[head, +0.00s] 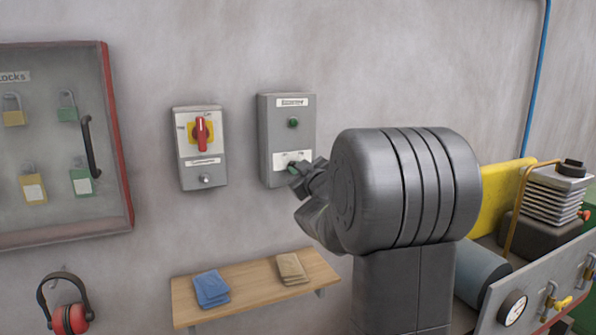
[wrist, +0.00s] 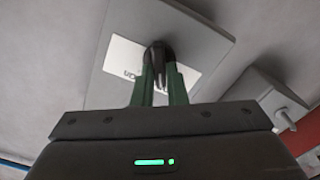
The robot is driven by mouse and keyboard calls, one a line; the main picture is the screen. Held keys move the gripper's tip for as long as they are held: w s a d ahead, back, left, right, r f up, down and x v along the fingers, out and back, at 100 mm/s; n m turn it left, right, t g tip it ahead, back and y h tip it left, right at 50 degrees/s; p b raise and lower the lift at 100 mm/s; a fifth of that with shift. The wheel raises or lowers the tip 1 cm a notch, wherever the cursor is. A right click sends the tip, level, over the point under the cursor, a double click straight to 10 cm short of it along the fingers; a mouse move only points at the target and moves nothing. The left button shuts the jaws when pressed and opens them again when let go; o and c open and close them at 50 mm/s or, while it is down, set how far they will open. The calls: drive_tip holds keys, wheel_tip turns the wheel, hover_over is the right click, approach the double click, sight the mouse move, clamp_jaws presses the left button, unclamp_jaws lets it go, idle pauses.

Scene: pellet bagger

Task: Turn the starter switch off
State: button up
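The starter box (head: 286,115) is a grey wall box with a green lamp or button and a label at its top. Its starter switch is a dark knob on a white plate (head: 283,160) low on the box; my gripper partly hides it in the head view. In the wrist view the black knob (wrist: 158,50) shows in front of the white plate. My gripper (head: 298,172) is at the knob, and its two green fingers (wrist: 161,72) stand on either side of the knob's grip. I cannot tell whether they press on it. The switch's marked position is not readable.
Left of the starter box is a grey isolator box (head: 200,172) with a red handle on yellow. A padlock cabinet (head: 60,222) hangs further left, above red ear defenders (head: 70,318). A wooden shelf (head: 245,288) with cloths is below. Machinery (head: 495,200) stands at right.

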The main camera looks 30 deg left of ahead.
drive_tip(key=o, duration=0.4)
drive_tip(key=v, duration=1.4)
drive_tip(key=shift+b, duration=0.35)
drive_tip(key=shift+a, duration=0.15)
drive_tip(key=x, duration=1.3)
drive_tip(key=shift+w+a+p, duration=0.25)
drive_tip(key=shift+w+p, duration=0.05)
drive_tip(key=shift+p, duration=0.1)
